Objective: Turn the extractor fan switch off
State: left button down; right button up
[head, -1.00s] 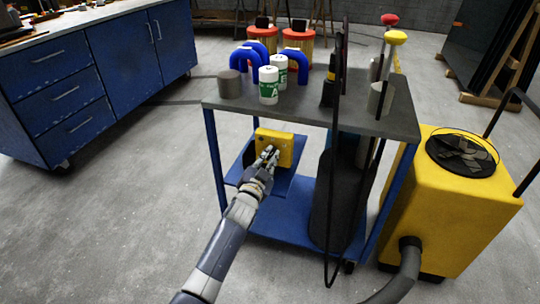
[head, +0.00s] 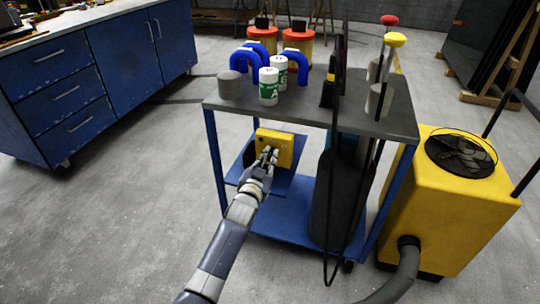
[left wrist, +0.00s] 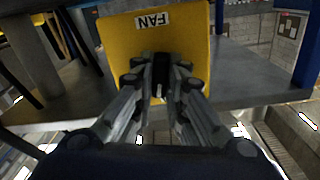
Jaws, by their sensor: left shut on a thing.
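The yellow switch box (head: 274,137) is mounted on a blue panel below the trolley's top. In the left wrist view the box (left wrist: 117,47) carries a label reading FAN, upside down. A small dark switch lever (left wrist: 160,62) stands out from its face. My left gripper (head: 268,157) is at the front of the box. In the left wrist view its fingers (left wrist: 160,82) are closed on either side of the lever. The fingers hide part of the lever, so its exact position is hard to tell. My right gripper is not in view.
The blue trolley's grey top (head: 310,105) holds white cans, blue curved parts and grey cylinders. A dark cylinder (head: 338,200) and upright black bars stand to the right of the box. A yellow machine (head: 440,215) with a round fan opening stands farther right. Floor on the left is clear.

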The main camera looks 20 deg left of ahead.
pick_arm(q)
jog(key=shift+n+p, duration=0.35)
jog(key=shift+n, duration=0.75)
jog(key=c, duration=1.4)
grip_release()
jog(key=shift+c, duration=0.2)
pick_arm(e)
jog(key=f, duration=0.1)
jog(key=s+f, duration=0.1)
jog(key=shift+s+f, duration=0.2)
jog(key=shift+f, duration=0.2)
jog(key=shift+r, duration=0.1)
